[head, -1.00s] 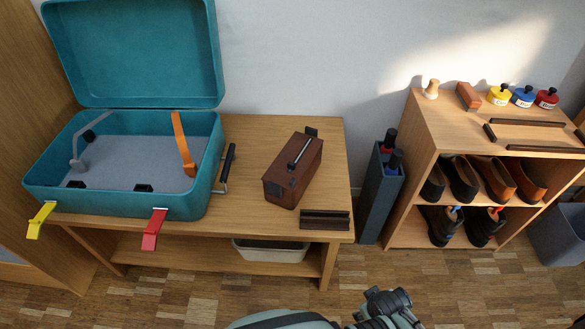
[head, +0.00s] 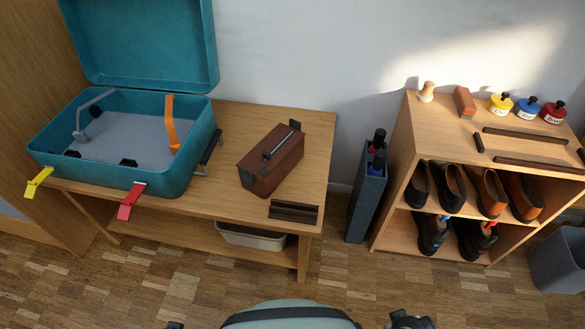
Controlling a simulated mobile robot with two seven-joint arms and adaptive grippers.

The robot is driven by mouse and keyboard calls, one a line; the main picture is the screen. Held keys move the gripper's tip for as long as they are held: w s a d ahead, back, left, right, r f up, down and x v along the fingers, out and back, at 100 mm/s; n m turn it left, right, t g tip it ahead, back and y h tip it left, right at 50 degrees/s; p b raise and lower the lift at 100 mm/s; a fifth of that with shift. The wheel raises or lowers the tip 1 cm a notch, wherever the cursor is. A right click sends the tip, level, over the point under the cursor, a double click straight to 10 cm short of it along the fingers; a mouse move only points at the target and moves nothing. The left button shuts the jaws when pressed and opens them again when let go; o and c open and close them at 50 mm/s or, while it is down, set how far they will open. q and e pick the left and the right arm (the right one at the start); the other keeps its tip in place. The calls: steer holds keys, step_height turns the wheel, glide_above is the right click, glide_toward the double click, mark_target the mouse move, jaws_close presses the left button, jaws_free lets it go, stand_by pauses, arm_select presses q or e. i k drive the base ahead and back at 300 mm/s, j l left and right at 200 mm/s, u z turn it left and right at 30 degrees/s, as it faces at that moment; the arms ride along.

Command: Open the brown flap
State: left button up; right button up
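A brown box (head: 272,160) stands on the wooden table, right of the teal suitcase. Its top is a brown panel with a dark rod-like handle (head: 278,145). The panel looks closed, lying flat on the box. No other part is clearly a brown flap. A dark mechanical piece, seemingly my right gripper (head: 410,320), is cut off by the bottom edge. A smaller dark sliver, seemingly my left gripper (head: 175,325), shows at the bottom left. Both are well apart from the box. Their fingertips are hidden.
The open teal suitcase (head: 176,186) has red (head: 130,203) and yellow (head: 36,183) latches hanging over the table's (head: 235,202) front. A dark brown grooved block (head: 293,210) lies before the box. A shoe shelf (head: 398,192) and dark narrow bin (head: 362,205) stand right. The floor in front is clear.

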mark_target(283, 138)
steer(key=k+l+z, duration=0.15)
steer(key=l, duration=0.55)
steer(key=l+z, duration=0.15)
steer(key=l, duration=0.5)
